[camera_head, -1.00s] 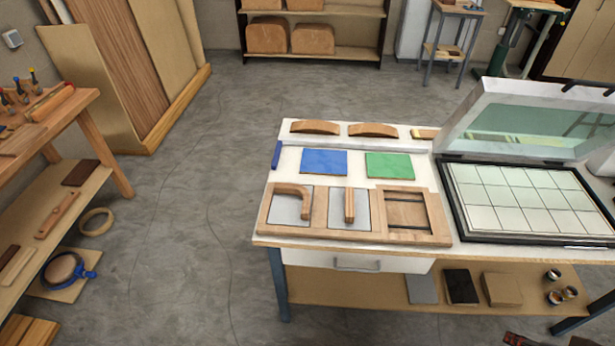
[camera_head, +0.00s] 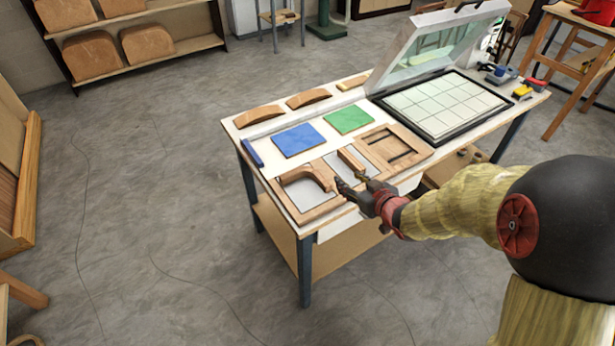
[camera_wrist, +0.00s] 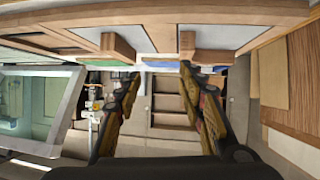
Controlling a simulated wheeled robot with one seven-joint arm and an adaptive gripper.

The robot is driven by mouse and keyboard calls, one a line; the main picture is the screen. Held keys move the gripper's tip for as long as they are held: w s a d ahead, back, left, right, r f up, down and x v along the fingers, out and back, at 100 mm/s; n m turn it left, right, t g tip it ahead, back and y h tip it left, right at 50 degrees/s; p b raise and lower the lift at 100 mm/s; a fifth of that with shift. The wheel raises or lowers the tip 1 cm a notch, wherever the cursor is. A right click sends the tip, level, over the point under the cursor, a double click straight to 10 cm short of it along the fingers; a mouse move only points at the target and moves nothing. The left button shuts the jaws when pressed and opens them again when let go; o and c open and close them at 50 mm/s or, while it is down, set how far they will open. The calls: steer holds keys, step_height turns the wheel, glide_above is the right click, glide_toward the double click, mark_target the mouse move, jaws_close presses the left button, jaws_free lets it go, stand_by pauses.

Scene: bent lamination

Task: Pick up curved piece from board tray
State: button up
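The wooden board tray (camera_head: 318,212) lies along the table's front edge and has three sections. The curved piece (camera_head: 316,174), a bent light-wood strip, lies in the left section on a pale panel. A straight wooden block (camera_head: 352,162) is in the middle section; the right section holds dark slots. My gripper (camera_head: 352,186) is at the tray's front edge, just right of the curved piece. In the wrist view my gripper (camera_wrist: 155,74) is open with nothing between its fingers. The curved piece (camera_wrist: 200,50) shows there by the right fingertip, the straight block (camera_wrist: 118,46) near the left. Contact cannot be told.
Blue (camera_head: 298,140) and green (camera_head: 348,119) squares lie behind the tray, with arched wood pieces (camera_head: 258,115) beyond. A dark-framed grid panel (camera_head: 440,105) with a raised clear lid (camera_head: 445,40) stands at the right. The floor (camera_head: 130,190) left of the table is clear.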

mark_target(324, 180)
steer(key=shift+n+y, duration=0.3)
steer(key=shift+y, duration=0.6)
steer(key=a+f, duration=0.1)
steer(key=s+a+f, duration=0.1)
steer(key=a, duration=0.1)
steer(key=shift+a+f, duration=0.25)
steer(key=shift+f, duration=0.1)
steer(key=shift+a+f, duration=0.2)
steer(key=shift+a, duration=0.1)
steer(key=b+x, duration=0.1)
steer(key=x, duration=0.1)
steer(key=shift+w+a+f, duration=0.1)
steer(key=shift+w+a, duration=0.1)
steer(key=b+x, duration=0.2)
steer(key=x, duration=0.3)
steer(key=shift+w+d, duration=0.15)
steer(key=shift+d, duration=0.05)
steer(key=c, duration=0.3)
jaws_close()
